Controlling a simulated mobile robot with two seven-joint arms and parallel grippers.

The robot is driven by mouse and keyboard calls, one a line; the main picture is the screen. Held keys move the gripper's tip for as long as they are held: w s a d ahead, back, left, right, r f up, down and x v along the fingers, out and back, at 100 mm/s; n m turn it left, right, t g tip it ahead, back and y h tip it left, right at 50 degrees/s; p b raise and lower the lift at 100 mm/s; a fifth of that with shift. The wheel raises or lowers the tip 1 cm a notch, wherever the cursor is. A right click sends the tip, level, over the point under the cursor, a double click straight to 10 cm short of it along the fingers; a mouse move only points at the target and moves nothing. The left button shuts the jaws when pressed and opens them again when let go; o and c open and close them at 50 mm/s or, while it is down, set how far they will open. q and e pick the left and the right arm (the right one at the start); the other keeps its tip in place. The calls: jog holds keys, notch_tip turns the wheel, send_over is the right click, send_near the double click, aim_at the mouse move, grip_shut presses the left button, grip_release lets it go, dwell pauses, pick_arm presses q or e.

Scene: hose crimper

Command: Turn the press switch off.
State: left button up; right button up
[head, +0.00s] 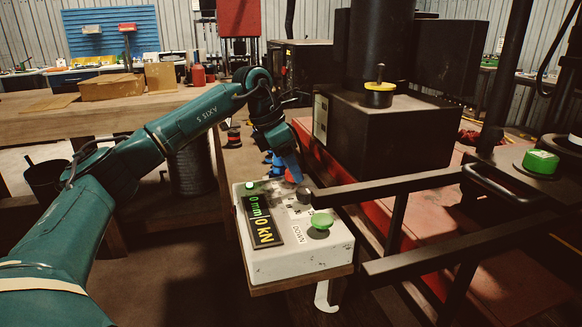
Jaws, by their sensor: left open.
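A white control box (330,257) stands in the middle on a wooden-edged support. Its tilted display (262,218) reads 0 mm and 0 kN. A small green lamp (249,185) sits at its far left corner and looks lit. A dark round knob (304,195) is at its far right edge, and a green mushroom button (321,220) is marked DOWN. I cannot tell for sure which one is the press switch; the knob looks likely. My left gripper (291,172) is open, its blue fingers pointing down just behind the knob, apparently apart from it. My right gripper is out of view.
Black bars (420,184) of the press frame run close right of the box. The black press housing (395,130) stands behind on a red base. A wooden bench (60,124) with cardboard boxes (112,87) is at the back left. Another green button (541,161) is at far right.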

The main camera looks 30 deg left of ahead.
pick_arm(q)
jog(key=shift+d+f, duration=0.1)
jog(key=shift+f, duration=0.2)
jog(key=shift+c, duration=0.6)
jog(key=c, duration=0.9)
